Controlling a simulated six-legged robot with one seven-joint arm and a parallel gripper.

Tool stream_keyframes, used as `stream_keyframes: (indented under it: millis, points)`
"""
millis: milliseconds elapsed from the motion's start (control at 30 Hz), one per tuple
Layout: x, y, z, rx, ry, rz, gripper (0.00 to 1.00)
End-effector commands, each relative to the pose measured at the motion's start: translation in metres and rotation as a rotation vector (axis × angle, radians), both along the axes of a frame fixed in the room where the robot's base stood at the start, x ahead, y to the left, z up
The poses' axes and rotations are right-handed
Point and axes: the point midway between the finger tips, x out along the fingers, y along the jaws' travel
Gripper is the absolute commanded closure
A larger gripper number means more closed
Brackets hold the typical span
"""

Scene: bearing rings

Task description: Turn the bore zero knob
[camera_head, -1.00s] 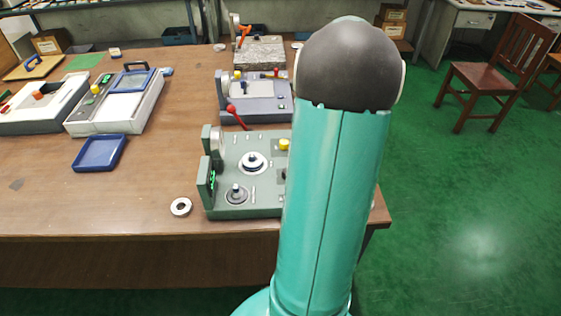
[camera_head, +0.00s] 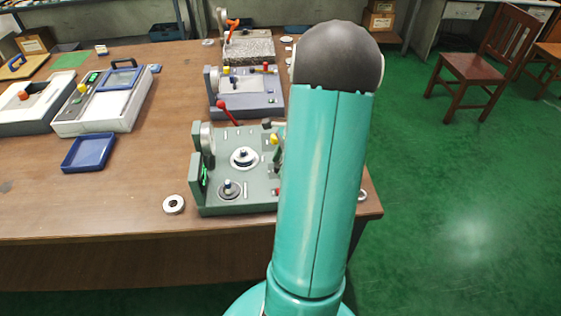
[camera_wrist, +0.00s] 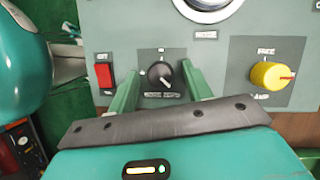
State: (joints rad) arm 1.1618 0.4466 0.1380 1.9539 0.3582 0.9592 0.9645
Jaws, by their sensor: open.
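The bore zero knob (camera_wrist: 162,76) is a small black round knob with a white pointer mark, on the grey-green panel of the green machine (camera_head: 232,204). A label plate (camera_wrist: 166,95) lies just below the knob in the wrist view. My gripper (camera_wrist: 163,69) is open, with one green finger to the left of the knob and one to the right. Whether either finger touches the knob I cannot tell. In the head view my arm hides the right part of the machine, and the knob cannot be made out there.
On the same panel are a red rocker switch (camera_wrist: 104,75) at left and a yellow knob (camera_wrist: 271,75) at right. A loose ring (camera_head: 173,204) lies left of the machine. A blue tray (camera_head: 88,152) and a grey machine (camera_head: 246,105) stand on the bench.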

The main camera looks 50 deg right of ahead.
Motion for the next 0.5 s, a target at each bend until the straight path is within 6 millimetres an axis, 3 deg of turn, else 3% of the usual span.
stream_keyframes:
  millis: [200,433,500]
  points:
    - [0.0005,0.0004,-0.0004,0.0,0.0,0.001,0.5]
    - [0.0003,0.0004,-0.0002,0.0,0.0,0.001,0.93]
    - [0.0003,0.0004,-0.0002,0.0,0.0,0.001,0.95]
